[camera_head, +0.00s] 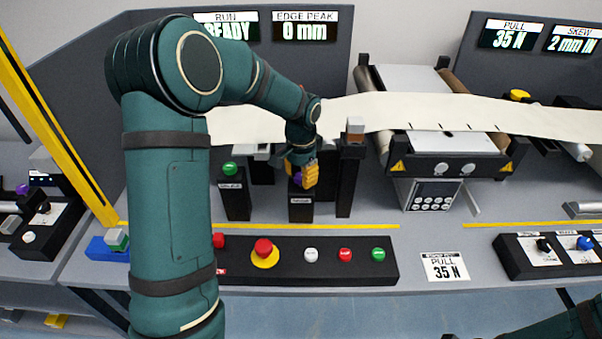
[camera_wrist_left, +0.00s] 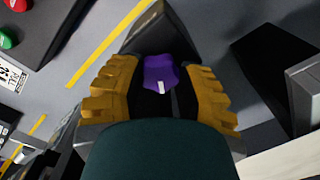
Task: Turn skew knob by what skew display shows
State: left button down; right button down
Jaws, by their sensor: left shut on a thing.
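A purple lobed knob with a white mark (camera_wrist_left: 160,72) sits on top of a black post (camera_head: 300,208) near the middle of the head view. The small label on the post is too blurred to read surely. My left gripper (camera_head: 304,176) has its yellow fingers around the knob, shut on it from both sides; the fingers also show in the left wrist view (camera_wrist_left: 165,92). In the head view the fingers mostly hide the knob. The skew display (camera_head: 573,42) at the top right reads "2 mm IN". My right gripper is not in view.
A post with a green button (camera_head: 231,183) stands left of the gripped knob, and a taller dark post (camera_head: 346,182) stands to its right. A pale web (camera_head: 430,110) runs behind. A button panel (camera_head: 330,270) lies in front. Other displays read READY, 0 mm and 35 N.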

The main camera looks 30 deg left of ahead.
aim_at(301, 176)
pick_arm(q)
jog(key=n+p, duration=0.1)
jog(key=n, duration=0.3)
jog(key=shift+n, duration=0.3)
jog(key=n+p, duration=0.1)
jog(key=n, duration=0.3)
jog(key=shift+n, duration=0.4)
jog(key=c, duration=0.5)
grip_release()
jog(key=shift+c, duration=0.2)
notch_tip(301, 176, up, 12)
